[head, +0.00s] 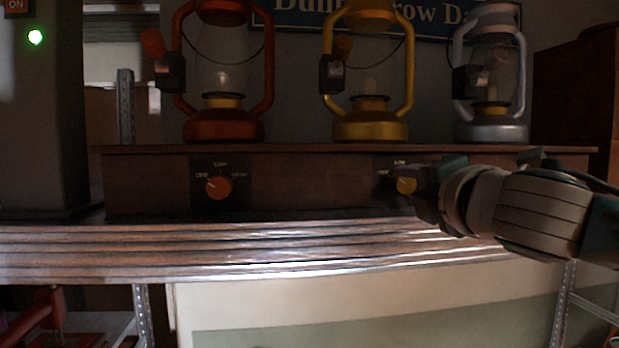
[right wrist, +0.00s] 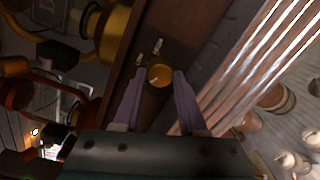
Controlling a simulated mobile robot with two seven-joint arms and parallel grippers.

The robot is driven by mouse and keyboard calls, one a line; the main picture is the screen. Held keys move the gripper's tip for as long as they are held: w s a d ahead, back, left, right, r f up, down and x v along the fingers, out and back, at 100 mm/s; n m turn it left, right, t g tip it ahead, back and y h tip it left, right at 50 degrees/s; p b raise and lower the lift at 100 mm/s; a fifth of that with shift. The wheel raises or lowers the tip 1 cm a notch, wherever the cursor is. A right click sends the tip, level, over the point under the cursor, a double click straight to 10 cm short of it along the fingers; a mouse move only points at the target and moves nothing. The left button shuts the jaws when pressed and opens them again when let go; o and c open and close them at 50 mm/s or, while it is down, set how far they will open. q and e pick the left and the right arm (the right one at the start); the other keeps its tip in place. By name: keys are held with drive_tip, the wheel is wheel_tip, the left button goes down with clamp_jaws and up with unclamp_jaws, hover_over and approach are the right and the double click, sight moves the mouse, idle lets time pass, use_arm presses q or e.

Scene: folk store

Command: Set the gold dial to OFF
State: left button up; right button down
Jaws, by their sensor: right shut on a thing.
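The gold dial (head: 406,185) is on the front of the wooden shelf panel, below the yellow lantern (head: 370,85). My right gripper (head: 416,184) reaches it from the right and covers its right side. In the right wrist view the dial (right wrist: 160,75) lies between the two purple fingertips of my right gripper (right wrist: 159,92), which are shut on it. Small pale labels sit around the dial. A pale mark shows on its face, but the setting it points to is too small to tell. My left gripper is not in view.
An orange dial (head: 218,188) sits on the same panel under the red lantern (head: 222,80). A silver lantern (head: 490,75) stands at the right. A slatted ledge (head: 250,250) runs below the panel. A green light (head: 36,37) glows under an ON sign (head: 16,5).

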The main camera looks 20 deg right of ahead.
drive_tip(key=shift+n, duration=0.5)
drive_tip(key=shift+c, duration=2.3)
unclamp_jaws()
drive_tip(key=b+v, duration=0.5)
drive_tip(key=v, duration=0.5)
